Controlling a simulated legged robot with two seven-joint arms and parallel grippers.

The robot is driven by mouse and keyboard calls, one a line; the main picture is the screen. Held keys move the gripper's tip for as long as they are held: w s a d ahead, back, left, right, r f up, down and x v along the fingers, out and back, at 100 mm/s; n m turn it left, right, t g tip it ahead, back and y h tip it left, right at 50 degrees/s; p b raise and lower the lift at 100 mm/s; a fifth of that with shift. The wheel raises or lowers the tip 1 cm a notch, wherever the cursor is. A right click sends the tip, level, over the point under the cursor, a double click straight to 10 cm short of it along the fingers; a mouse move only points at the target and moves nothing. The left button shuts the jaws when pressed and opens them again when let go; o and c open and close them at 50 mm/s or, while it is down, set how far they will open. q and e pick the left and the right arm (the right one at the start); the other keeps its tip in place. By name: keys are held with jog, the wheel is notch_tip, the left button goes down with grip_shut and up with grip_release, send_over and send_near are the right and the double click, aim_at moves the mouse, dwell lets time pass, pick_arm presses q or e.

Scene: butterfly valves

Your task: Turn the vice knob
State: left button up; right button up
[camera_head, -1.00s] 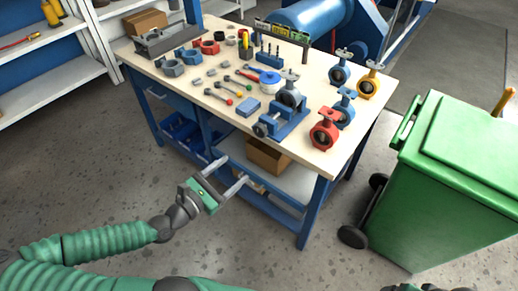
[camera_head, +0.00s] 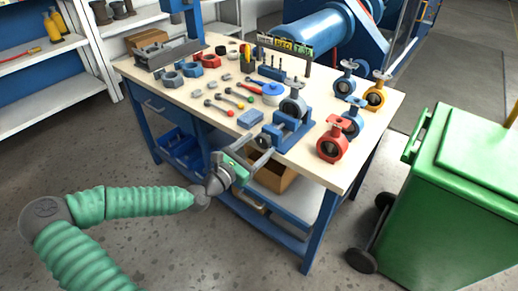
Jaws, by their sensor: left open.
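The blue vice (camera_head: 291,128) is at the front edge of the workbench and holds a grey valve (camera_head: 293,106) in its jaws. Its knob side faces the front left, towards my left gripper (camera_head: 262,148). That gripper is open, with its two thin grey fingers reaching up and right to the front of the vice. The fingers are at or very near the knob, one on each side as seen here; I cannot tell if they touch. The knob is small and partly hidden by the fingers. My right gripper is not in view.
The workbench (camera_head: 216,107) carries wrenches, clamps and a blue block (camera_head: 250,118). Red (camera_head: 333,144), blue and orange (camera_head: 376,94) valves stand right of the vice. A green bin (camera_head: 460,190) stands at the right. A cardboard box (camera_head: 275,177) sits on the lower shelf.

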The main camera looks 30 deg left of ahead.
pick_arm(q)
jog(key=shift+w+a+f, duration=0.1)
jog(key=shift+w+a, duration=0.2)
jog(key=shift+w, duration=0.25)
jog(key=shift+d+r, duration=0.25)
jog(key=shift+d, duration=0.5)
jog(key=shift+c, duration=2.1)
jog(key=shift+a+f, duration=0.15)
jog(key=shift+a, duration=0.25)
jog(key=c, duration=0.7)
jog(key=shift+c, duration=1.2)
jog(key=shift+s+d, duration=0.1)
